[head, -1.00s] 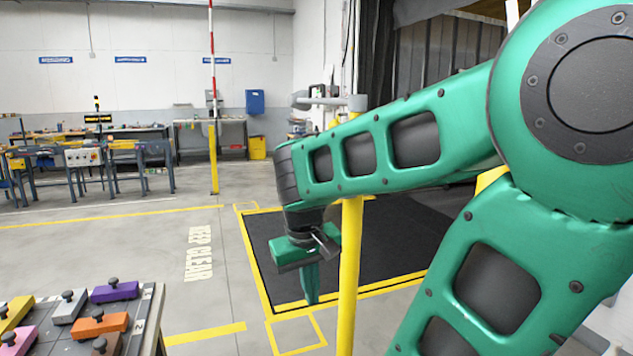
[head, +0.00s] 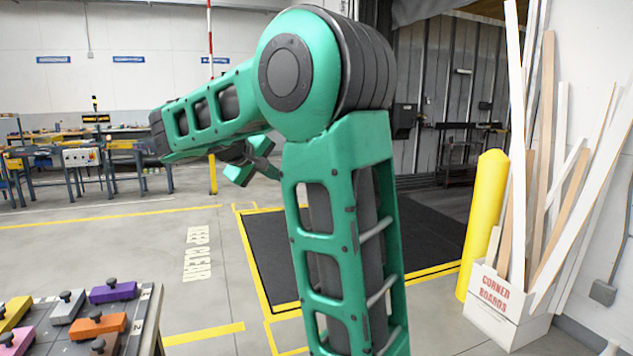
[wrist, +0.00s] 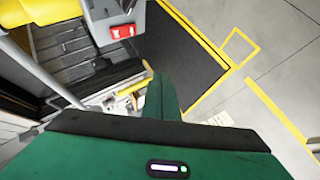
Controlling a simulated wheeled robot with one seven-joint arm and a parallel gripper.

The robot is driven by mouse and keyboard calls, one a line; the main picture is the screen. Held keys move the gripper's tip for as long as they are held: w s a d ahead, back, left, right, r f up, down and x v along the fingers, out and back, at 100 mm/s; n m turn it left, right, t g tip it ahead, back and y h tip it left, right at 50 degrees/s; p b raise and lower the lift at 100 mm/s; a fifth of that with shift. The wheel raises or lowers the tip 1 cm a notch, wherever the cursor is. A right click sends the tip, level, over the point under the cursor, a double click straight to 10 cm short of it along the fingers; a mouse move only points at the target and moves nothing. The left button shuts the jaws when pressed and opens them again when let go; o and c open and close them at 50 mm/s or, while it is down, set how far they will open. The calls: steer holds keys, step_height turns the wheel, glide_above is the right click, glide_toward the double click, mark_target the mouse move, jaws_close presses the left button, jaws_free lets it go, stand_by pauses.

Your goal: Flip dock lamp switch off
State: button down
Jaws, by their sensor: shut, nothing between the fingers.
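A red switch (wrist: 123,32) sits on a grey box (wrist: 112,18) at the top of the wrist view, left of my gripper. I cannot tell from its face which way it is set. My gripper (wrist: 163,95) is shut and empty, its green fingers below and right of the switch, apart from it in the picture. In the head view my gripper (head: 262,160) shows small behind my forearm, partly hidden. My arm covers the middle of the head view, and the switch cannot be made out there.
A yellow bollard (head: 482,225) and a white box of corner boards (head: 505,310) stand at the right. A table with coloured knobbed blocks (head: 113,291) is at the lower left. A dark floor mat (head: 265,250) lies behind my arm. The floor marked KEEP CLEAR is open.

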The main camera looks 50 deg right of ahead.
steer(key=shift+s, duration=0.1)
steer(key=s+d+f, duration=0.1)
steer(key=s+d, duration=0.3)
steer(key=d, duration=0.3)
steer(key=shift+s+d+f, duration=0.15)
steer(key=shift+s+d, duration=0.05)
steer(key=shift+s, duration=0.05)
steer(key=shift+s+d, duration=0.1)
steer(key=shift+d, duration=0.05)
stand_by(2.0)
steer(key=shift+s+d, duration=0.1)
steer(key=shift+d, duration=0.1)
steer(key=shift+s+d, duration=0.2)
steer(key=shift+d, duration=0.1)
stand_by(0.8)
steer(key=shift+w+a, duration=0.1)
steer(key=shift+w+a, duration=0.35)
steer(key=shift+a, duration=0.25)
steer(key=shift+w+a+r, duration=0.15)
steer(key=shift+w+a, duration=0.25)
steer(key=shift+a, duration=0.3)
steer(key=shift+w+a+r, duration=0.1)
steer(key=shift+w+a, duration=0.35)
steer(key=shift+a, duration=0.25)
steer(key=shift+w+a+r, duration=0.15)
steer(key=shift+w+a, duration=0.25)
steer(key=shift+a, duration=0.3)
